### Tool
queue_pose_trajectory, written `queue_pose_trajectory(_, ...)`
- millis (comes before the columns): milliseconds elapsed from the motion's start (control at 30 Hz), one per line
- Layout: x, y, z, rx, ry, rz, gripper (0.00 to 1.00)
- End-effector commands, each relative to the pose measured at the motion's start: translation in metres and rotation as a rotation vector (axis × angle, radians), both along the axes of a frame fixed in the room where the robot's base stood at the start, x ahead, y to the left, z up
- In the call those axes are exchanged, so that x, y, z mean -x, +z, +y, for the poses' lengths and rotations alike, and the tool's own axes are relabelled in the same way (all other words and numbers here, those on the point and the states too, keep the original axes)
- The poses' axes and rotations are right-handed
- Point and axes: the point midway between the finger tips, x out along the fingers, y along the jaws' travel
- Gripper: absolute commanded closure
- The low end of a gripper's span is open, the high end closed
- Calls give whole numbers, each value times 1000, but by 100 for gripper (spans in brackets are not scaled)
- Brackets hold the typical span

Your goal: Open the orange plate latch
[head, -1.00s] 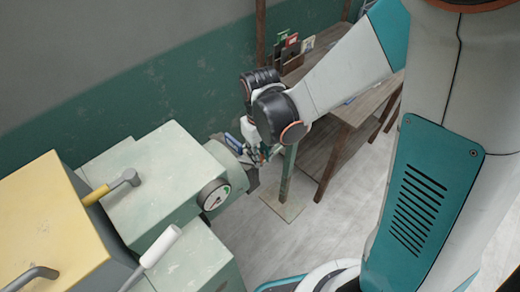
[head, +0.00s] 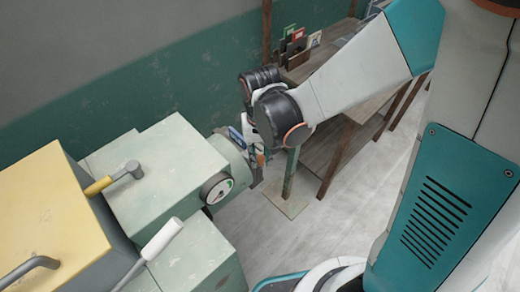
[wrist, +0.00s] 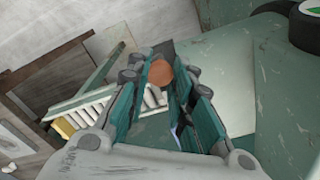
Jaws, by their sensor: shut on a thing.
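The orange latch shows in the wrist view as a round orange-brown piece (wrist: 160,73) between my fingertips. My gripper (wrist: 166,66) is shut on it, with dark teal finger pads on both sides. In the head view my gripper (head: 256,158) is at the right end of the pale green machine (head: 165,180), beside its round barrel. The latch is mostly hidden there by my fingers and wrist. How far the latch is turned cannot be told.
A round gauge (head: 217,188) sits on the machine near my gripper. A yellow-handled lever (head: 110,181) and a white-handled lever (head: 162,243) stick out to the left. A wooden shelf (head: 335,150) stands behind my arm.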

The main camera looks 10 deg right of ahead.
Motion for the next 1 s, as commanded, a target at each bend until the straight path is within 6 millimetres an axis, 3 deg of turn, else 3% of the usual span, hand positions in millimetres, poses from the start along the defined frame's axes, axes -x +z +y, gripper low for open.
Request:
queue_pose_trajectory(167,0,0,0,-1,1,0,100)
queue_pose_trajectory(200,0,0,0,-1,1,0,75)
queue_pose_trajectory(300,0,0,0,-1,1,0,57)
queue_pose_trajectory(1000,-1,0,-1,0,11,0,57)
